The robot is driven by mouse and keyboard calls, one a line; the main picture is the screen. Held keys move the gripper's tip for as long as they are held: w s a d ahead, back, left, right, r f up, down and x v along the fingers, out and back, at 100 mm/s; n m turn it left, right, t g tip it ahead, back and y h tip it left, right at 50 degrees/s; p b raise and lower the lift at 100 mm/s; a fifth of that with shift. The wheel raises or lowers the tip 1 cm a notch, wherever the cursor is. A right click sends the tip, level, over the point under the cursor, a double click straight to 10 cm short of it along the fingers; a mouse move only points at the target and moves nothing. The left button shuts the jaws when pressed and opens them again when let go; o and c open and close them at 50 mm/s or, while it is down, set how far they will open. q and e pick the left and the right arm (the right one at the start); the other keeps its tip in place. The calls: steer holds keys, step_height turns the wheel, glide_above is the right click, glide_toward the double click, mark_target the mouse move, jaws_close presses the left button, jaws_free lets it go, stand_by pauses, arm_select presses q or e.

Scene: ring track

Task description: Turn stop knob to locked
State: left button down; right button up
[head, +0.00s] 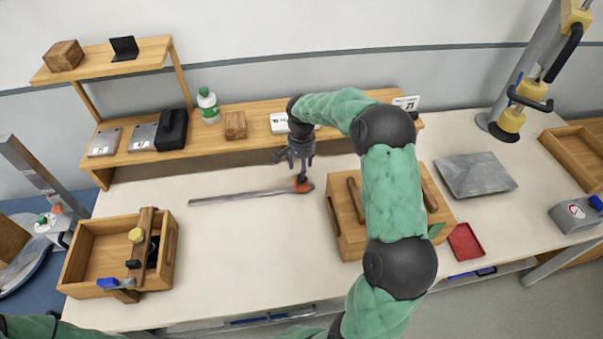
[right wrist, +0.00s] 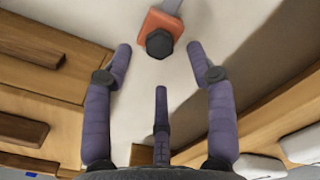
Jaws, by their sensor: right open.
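The stop knob (right wrist: 159,44) is a black, faceted knob on an orange base (right wrist: 163,24) at the end of a grey rail. In the head view the orange base (head: 303,185) sits at the right end of the rail (head: 240,196) on the white table. My right gripper (head: 300,162) is over this end, pointing down. In the right wrist view its purple fingers (right wrist: 160,62) are spread open, with the knob between and just beyond their tips, apart from both. The knob's lock marking is not readable. My left gripper is out of view.
A wooden box (head: 348,235) stands close right of the rail end, partly behind my right arm. A wooden shelf (head: 235,139) with a bottle (head: 208,106) and blocks runs along the back. An open wooden crate (head: 84,252) is at left. The table between is clear.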

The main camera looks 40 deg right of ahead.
step_height(320, 180, up, 8)
steer(key=shift+f, duration=0.15)
stand_by(0.6)
